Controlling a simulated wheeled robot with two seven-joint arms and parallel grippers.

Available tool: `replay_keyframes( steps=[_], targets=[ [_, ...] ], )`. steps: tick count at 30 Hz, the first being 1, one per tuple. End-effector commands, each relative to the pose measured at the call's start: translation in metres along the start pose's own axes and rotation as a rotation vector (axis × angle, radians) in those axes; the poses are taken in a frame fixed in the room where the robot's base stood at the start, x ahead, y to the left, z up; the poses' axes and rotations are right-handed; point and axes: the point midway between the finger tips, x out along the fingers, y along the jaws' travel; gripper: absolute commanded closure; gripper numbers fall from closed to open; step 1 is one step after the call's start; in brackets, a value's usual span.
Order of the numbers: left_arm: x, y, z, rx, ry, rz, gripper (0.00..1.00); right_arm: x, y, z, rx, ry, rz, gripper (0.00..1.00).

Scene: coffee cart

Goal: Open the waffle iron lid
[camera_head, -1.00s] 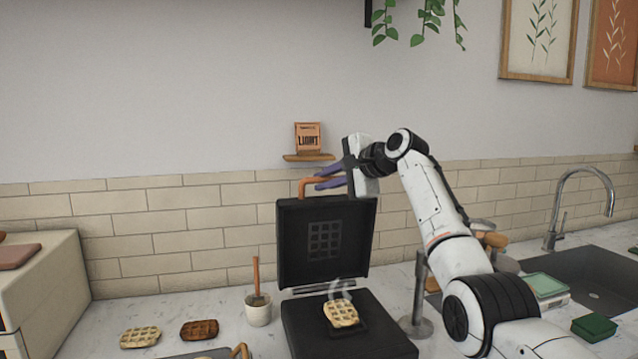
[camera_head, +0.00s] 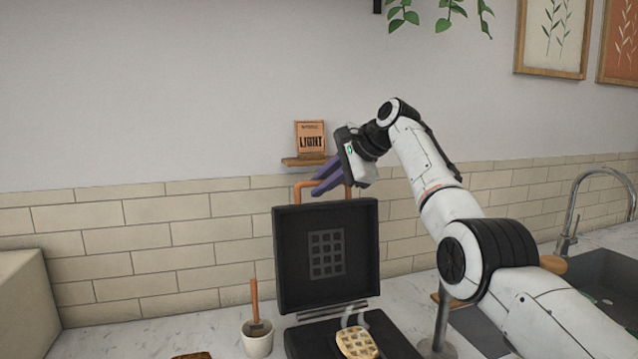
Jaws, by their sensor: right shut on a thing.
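The black waffle iron (camera_head: 292,341) stands on the counter with its lid (camera_head: 293,262) raised about upright, its grid plate facing me. An orange handle (camera_head: 298,190) sits on the lid's top edge. My right gripper (camera_head: 322,183) reaches in from the right and its purple fingers are shut on the handle. A steaming waffle (camera_head: 356,343) lies on the lower plate. My left gripper is out of view.
A white cup (camera_head: 257,343) with a wooden-handled tool stands left of the iron. A small wooden shelf (camera_head: 303,163) with a "LIGHT" box (camera_head: 311,138) is on the wall just behind the gripper. A sink and tap (camera_head: 577,205) are at the right.

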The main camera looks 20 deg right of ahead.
Motion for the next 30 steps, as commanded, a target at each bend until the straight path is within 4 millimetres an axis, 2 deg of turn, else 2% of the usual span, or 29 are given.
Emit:
replay_keyframes(
  steps=[12, 13, 14, 25, 30],
  targets=[
    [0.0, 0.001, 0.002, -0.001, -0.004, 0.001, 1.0, 0.0, 0.001, 0.0, -0.001, -0.001, 0.006, 1.0],
    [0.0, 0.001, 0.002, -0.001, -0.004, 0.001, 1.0, 0.0, 0.001, 0.0, -0.001, -0.001, 0.006, 0.83],
    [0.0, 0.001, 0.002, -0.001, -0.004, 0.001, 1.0, 0.0, 0.001, 0.0, -0.001, -0.001, 0.006, 0.8],
    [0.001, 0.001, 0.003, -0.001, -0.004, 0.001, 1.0, -0.001, 0.001, 0.0, 0.0, 0.0, 0.004, 0.8],
    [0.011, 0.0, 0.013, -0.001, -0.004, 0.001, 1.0, -0.018, 0.003, -0.002, 0.0, 0.0, -0.001, 0.8]
  ],
)
